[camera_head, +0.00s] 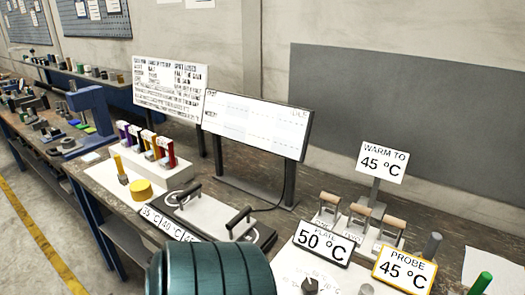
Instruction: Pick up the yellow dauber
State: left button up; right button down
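A slim upright yellow piece with a grey block at its foot (120,168) stands at the left of the workbench, in front of a white rack (150,160). It looks like the yellow dauber, but it is small in the picture. A short, round yellow piece (140,190) sits just to its right and nearer. The rack holds several upright pieces in purple, orange and red. Neither of my grippers shows in the head view, so I cannot tell their state.
A plate with dark handles (205,213) lies right of the yellow pieces. Signs reading plate 50 °C (322,243) and probe 45 °C (404,270) stand at the right, near wooden-handled pieces (360,212). A white board (257,124) stands behind.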

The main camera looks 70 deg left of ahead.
aim_at(122, 177)
jog(key=u, duration=3.35)
